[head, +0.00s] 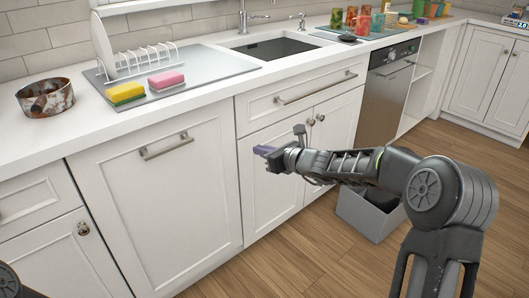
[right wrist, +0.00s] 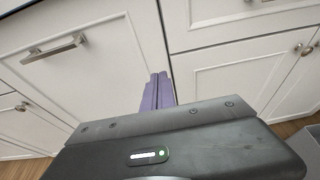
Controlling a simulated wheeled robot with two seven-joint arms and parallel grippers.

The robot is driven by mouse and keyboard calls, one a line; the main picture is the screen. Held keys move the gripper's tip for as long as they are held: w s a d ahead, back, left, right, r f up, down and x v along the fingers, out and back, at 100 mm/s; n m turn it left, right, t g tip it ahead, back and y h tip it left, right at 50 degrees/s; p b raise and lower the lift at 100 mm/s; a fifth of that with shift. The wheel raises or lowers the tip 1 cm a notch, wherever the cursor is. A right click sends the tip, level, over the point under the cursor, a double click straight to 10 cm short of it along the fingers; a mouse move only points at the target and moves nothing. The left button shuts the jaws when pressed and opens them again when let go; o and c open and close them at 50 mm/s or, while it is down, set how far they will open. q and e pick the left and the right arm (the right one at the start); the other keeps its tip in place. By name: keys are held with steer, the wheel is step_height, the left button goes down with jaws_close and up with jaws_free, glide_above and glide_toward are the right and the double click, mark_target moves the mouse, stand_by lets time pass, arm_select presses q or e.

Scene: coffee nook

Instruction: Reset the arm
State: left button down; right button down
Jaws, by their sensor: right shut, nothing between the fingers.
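My right gripper (head: 264,151) is held out in front of the white lower cabinets, below the counter's front edge. Its purple fingers are closed together and hold nothing. The closed fingers also show in the right wrist view (right wrist: 158,92), pointing towards the seam between two cabinet fronts. My right arm (head: 400,172) reaches in from the right. Of my left arm only a dark bit may show at the lower left corner of the head view; the left gripper is not visible.
The counter (head: 215,88) holds a rusty pot (head: 45,98), a yellow sponge (head: 126,93), a pink sponge (head: 166,80), a dish rack (head: 145,60) and several cups (head: 351,15). A grey bin (head: 369,215) stands on the floor behind my right arm. Wooden floor is open at the front.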

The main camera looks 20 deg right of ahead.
steer(key=shift+s+d+r, duration=0.1)
steer(key=shift+s+d, duration=0.05)
steer(key=shift+s, duration=0.3)
steer(key=shift+d, duration=0.1)
steer(key=s+f+n+g+h, duration=0.2)
steer(key=s+f+n+g, duration=0.35)
steer(key=f, duration=0.85)
steer(key=s+a+f+n+g, duration=0.2)
steer(key=s+a+f+n, duration=0.3)
steer(key=s+f+n, duration=0.5)
steer(key=s+a+f+n+g, duration=0.2)
steer(key=s+a+f+n, duration=0.3)
steer(key=s+f+n, duration=0.55)
steer(key=s+a+f+n+g, duration=0.2)
steer(key=s+a, duration=0.2)
steer(key=s, duration=0.5)
steer(key=s+a+f+n+g, duration=0.1)
steer(key=s+a+f+n, duration=0.2)
steer(key=s, duration=0.5)
step_height(320, 180, up, 21)
steer(key=a+m+p, duration=0.1)
steer(key=p, duration=2)
steer(key=shift+s+a+y, duration=0.15)
steer(key=shift+a+y, duration=0.05)
steer(key=shift+y, duration=0.2)
